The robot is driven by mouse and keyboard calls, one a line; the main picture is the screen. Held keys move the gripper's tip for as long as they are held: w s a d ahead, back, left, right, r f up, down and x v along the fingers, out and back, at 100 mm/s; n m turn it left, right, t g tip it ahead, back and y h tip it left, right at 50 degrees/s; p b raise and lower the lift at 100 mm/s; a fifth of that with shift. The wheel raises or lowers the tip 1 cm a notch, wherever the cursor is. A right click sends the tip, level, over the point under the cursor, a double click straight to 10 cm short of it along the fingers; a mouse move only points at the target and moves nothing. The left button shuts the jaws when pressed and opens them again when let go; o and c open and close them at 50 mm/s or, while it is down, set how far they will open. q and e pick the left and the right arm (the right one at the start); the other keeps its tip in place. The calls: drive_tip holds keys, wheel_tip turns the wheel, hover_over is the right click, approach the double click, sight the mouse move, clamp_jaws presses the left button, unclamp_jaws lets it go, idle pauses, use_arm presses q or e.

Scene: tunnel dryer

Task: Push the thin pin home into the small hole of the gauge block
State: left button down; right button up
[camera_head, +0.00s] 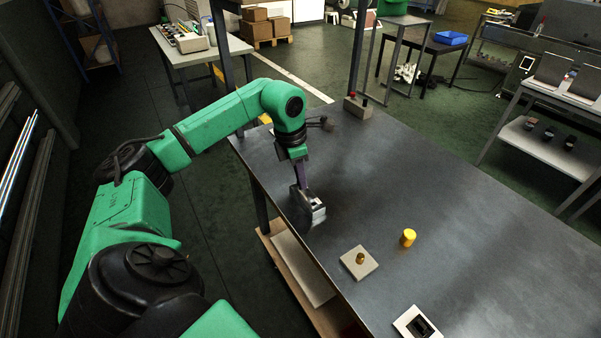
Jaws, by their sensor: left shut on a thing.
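My left gripper (303,188) reaches down near the left edge of the dark table. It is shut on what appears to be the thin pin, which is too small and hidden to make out. A grey metal block (315,212), which looks like the gauge block, is right under the gripper. Its small hole is not visible. I cannot tell whether the pin touches the block or how deep it is. My right gripper is not in view.
A beige plate with a brass peg (371,267), a yellow cylinder (408,238) and a white-rimmed black square (405,321) are on the table (480,240). A small grey block (357,107) with red and black tops stands at the far edge.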

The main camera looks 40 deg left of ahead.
use_arm(q)
drive_tip(key=shift+f, duration=0.35)
drive_tip(key=c, duration=0.7)
unclamp_jaws()
wheel_tip(320, 180, up, 14)
drive_tip(key=s+a, duration=0.1)
drive_tip(key=s, duration=0.1)
drive_tip(key=shift+r, duration=0.25)
drive_tip(key=shift+a+f, duration=0.1)
